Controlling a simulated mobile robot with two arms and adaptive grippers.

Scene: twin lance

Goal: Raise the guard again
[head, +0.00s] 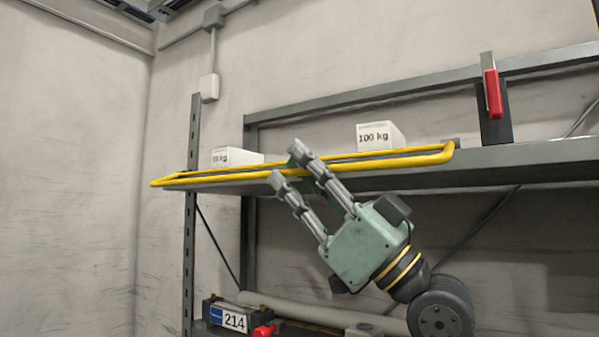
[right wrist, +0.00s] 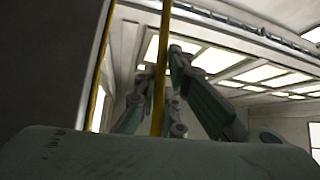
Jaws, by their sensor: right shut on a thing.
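The guard (head: 400,161) is a yellow bar frame that runs along the front of a grey shelf, close to shelf level. My right gripper (head: 287,167) reaches up from the lower right, its two fingers on either side of the bar near the guard's middle, and is shut on it. In the right wrist view the yellow bar of the guard (right wrist: 160,75) passes between the fingers. The exact contact at the fingertips is hard to see. My left gripper is not in view.
Two white weight boxes stand on the shelf behind the guard, one marked 100 kg (head: 378,137) and another (head: 236,157) at left. A red-handled part (head: 493,93) stands at the right. Below is a unit labelled 214 (head: 233,321) with a red knob (head: 264,331).

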